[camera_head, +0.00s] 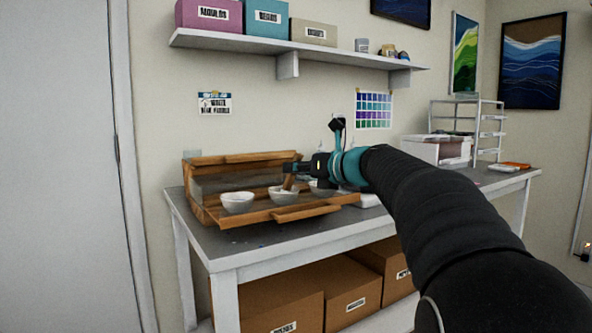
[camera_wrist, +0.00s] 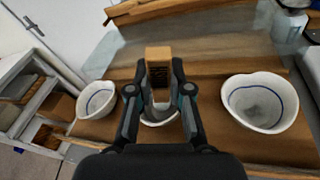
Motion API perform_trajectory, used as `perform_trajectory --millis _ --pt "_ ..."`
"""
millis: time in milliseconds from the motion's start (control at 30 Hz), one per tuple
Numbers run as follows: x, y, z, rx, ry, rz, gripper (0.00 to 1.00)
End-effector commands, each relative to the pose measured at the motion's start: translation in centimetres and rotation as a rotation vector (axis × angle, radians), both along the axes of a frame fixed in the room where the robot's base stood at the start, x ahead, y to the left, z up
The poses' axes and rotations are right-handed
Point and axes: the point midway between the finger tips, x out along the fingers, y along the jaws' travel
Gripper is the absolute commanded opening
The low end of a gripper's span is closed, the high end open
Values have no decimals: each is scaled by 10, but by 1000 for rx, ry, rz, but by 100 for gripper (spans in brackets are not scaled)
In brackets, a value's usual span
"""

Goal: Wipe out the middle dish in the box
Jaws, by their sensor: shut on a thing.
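The wooden box (camera_head: 300,211) lies open on the workbench with three white dishes in a row. The middle dish (camera_head: 283,195) is under my gripper (camera_head: 291,169); in the wrist view its rim (camera_wrist: 160,122) shows only partly below the fingers. The left dish (camera_head: 237,202) and the right dish (camera_head: 322,188) stand on either side.
In the wrist view the left dish (camera_wrist: 97,101) and right dish (camera_wrist: 262,103) have blue lines inside and flank my fingers closely. The box's raised back boards (camera_head: 240,160) stand behind the dishes. A shelf (camera_head: 300,48) hangs above. The front left of the bench (camera_head: 240,241) is mostly clear.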

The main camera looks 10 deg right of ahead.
Motion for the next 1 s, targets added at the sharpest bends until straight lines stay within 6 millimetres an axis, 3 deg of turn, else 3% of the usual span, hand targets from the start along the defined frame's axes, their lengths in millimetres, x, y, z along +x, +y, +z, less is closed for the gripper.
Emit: perform_trajectory --millis 633,1000 --pt "0 0 63 -2 -3 0 0" --pt "0 0 70 0 -1 0 0"
